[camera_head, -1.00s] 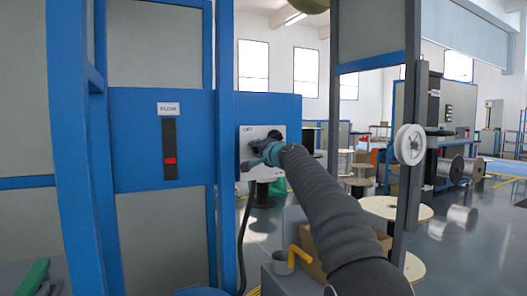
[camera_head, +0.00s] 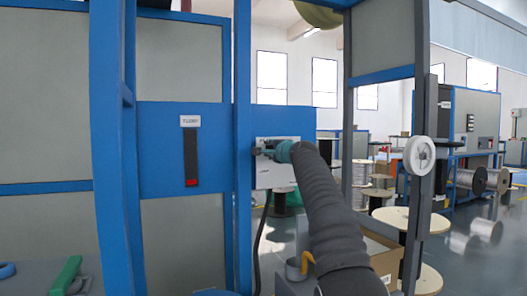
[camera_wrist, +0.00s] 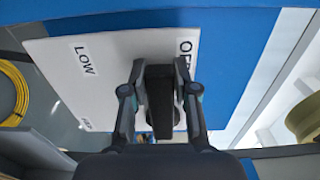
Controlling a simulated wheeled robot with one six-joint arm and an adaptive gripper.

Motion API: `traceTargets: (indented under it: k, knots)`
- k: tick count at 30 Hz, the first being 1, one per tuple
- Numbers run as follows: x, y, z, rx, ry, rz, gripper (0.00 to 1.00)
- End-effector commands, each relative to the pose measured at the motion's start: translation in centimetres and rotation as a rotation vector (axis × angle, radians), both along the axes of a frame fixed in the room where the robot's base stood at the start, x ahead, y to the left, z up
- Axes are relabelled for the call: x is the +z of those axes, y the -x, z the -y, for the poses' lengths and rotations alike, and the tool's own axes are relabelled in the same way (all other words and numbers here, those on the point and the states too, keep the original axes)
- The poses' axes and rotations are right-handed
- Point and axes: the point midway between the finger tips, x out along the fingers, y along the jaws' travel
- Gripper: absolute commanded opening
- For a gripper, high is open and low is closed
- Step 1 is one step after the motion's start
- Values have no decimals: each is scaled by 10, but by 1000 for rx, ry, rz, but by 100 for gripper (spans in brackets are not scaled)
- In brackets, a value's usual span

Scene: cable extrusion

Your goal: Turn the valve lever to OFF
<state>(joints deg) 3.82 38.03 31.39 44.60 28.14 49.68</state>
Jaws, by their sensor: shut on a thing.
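The valve lever (camera_wrist: 160,100) is a dark bar between my gripper's fingers in the wrist view. My gripper (camera_wrist: 160,69) is shut on it, with one finger on each side. The white valve plate (camera_wrist: 120,80) lies behind. Its LOW label (camera_wrist: 85,60) is at the left, and a label starting "OF" (camera_wrist: 184,48) is at the top, beside the right fingertip and partly hidden. A small label at the lower left is unreadable. In the head view my gripper (camera_head: 268,151) covers the lever, in front of the plate (camera_head: 272,178).
A flow gauge (camera_head: 191,158) on the blue panel has its red mark at the bottom. A blue post (camera_head: 242,150) stands just left of the plate.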

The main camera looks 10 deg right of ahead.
Motion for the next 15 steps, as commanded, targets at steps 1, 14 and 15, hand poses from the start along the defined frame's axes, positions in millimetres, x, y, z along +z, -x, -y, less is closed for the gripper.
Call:
traceTargets:
  k: [1, 14, 15]
  knots:
    - [4, 0, 3, -7, -5, 9, 0]
    - [4, 1, -2, -1, -4, 8, 54]
    - [4, 1, -4, 1, -4, 7, 54]
